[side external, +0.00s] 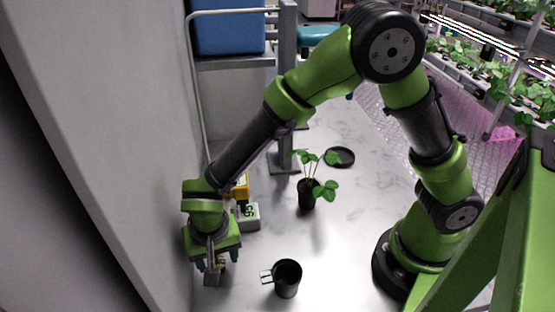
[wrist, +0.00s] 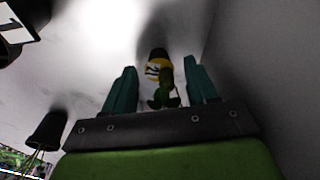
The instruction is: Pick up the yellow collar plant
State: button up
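The yellow collar plant (wrist: 159,68) shows in the wrist view as a dark pot with a yellow band bearing a dark mark, with green leaves towards my gripper. My gripper (wrist: 159,66) has its two teal fingers apart, one on each side of the plant, with a visible gap on both sides. In the side external view my gripper (side external: 212,263) points down near the floor beside the grey wall, and it mostly hides what is between its fingers. I cannot tell the exact height of the fingers along the plant.
A black pot with a white tag (side external: 287,278) stands right of my gripper. A leafy plant in a black pot (side external: 307,194) and a black saucer (side external: 341,157) are farther back. A grey box with digits (side external: 248,217) and a yellow object (side external: 241,188) sit behind my gripper. The wall (side external: 110,130) is close on the left.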

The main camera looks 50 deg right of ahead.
jog(key=c, duration=0.9)
